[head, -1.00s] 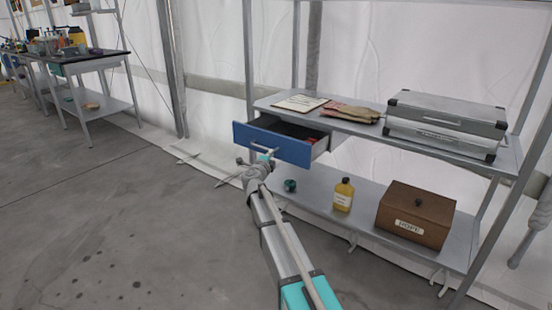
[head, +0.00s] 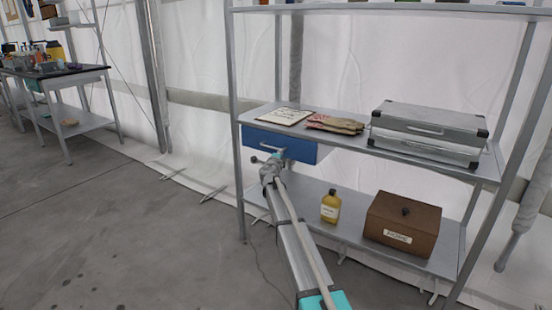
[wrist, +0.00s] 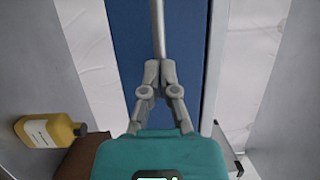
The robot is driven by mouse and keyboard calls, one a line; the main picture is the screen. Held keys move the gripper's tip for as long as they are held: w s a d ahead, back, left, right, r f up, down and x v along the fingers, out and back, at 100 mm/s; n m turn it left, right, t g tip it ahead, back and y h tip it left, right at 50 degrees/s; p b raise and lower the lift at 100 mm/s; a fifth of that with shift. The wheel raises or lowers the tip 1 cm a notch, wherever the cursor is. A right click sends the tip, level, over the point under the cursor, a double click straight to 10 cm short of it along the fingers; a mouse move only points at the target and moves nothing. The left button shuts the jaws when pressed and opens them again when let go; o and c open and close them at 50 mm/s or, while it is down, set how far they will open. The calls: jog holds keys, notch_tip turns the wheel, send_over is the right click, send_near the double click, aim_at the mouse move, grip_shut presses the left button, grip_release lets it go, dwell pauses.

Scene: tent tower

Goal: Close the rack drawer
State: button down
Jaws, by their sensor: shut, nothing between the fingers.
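The blue drawer front (head: 295,148) sits right under the upper shelf board of the rack. No open interior shows, and the front looks about flush with the shelf edge. The drawer's pale bar handle (wrist: 158,22) runs up the blue front in the wrist view. My gripper (wrist: 160,66) is shut with nothing in it, its fingertips at the drawer front by the near end of the handle. I cannot tell whether they press on the handle or the panel. In the head view my gripper (head: 277,157) is in front of the drawer's middle.
The upper shelf (head: 345,141) holds a clipboard (head: 286,116), gloves (head: 335,124) and a metal case (head: 430,135). Below stand a yellow bottle (head: 330,207) and a brown box (head: 402,225). A rack post (head: 236,120) is left of the drawer.

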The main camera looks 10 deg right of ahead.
jog(key=shift+w+d+r, duration=0.1)
jog(key=shift+w+d, duration=0.15)
jog(key=shift+w, duration=0.05)
dwell(0.4)
jog(key=v, duration=1.4)
jog(key=shift+s+a+b, duration=0.25)
jog(key=shift+b, duration=0.1)
